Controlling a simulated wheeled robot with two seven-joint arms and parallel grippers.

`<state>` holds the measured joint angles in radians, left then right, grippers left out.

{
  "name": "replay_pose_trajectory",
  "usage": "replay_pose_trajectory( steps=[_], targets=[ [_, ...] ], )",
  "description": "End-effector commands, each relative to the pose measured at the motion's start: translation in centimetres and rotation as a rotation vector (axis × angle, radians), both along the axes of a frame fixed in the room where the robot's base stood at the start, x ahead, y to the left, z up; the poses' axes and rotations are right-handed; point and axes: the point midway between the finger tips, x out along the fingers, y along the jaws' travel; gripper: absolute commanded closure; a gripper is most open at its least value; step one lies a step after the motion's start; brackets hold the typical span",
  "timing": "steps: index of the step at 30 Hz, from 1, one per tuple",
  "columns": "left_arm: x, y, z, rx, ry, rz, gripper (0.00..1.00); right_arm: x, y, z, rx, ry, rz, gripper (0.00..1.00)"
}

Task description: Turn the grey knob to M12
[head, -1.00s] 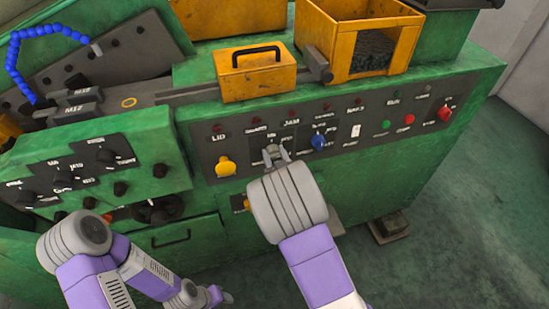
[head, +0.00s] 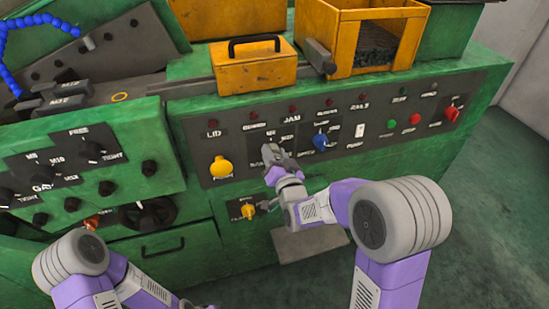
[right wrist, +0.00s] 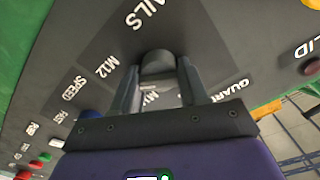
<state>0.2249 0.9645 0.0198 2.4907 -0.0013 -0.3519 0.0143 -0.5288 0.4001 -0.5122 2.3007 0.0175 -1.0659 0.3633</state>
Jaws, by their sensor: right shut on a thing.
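The grey knob (right wrist: 157,64) is on the dark control panel, between the two fingers of my right gripper (right wrist: 160,84) in the right wrist view. The fingers are shut on its sides. The label M12 (right wrist: 104,66) and a label ending in AILS (right wrist: 144,12) show beside it; another label is partly hidden behind the fingers. I cannot tell which label the knob points to. In the head view my right gripper (head: 273,160) covers most of the knob. Only a sliver of my left gripper (head: 200,306) shows at the bottom edge, so its fingers cannot be made out.
A yellow knob (head: 221,168) is left of my right gripper and a blue knob (head: 320,142) close on its right. A smaller yellow knob (head: 249,211) is below. Green and red buttons and a red switch (head: 452,113) are farther right. A yellow box (head: 256,71) stands above.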

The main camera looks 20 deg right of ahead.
Motion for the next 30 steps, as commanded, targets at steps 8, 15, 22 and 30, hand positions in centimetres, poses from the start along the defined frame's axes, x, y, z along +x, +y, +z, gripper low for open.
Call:
replay_pose_trajectory(
  steps=[8,15,22,30],
  targets=[
    [0.01,0.0,-0.05,0.0,0.0,0.0,0.57,0.16,-0.22,0.67,0.014,-0.017,-0.006,0.87],
    [0.01,0.0,-0.05,0.0,0.0,0.0,0.57,0.16,-0.24,0.67,0.014,-0.017,-0.006,0.46],
    [0.01,0.0,-0.08,0.0,0.0,0.0,0.57,0.09,-0.12,0.35,0.01,-0.008,-0.003,0.31],
    [0.0,0.0,0.03,0.0,0.0,0.0,0.57,-0.79,-0.12,0.22,0.011,-0.004,-0.003,0.31]
  ],
)
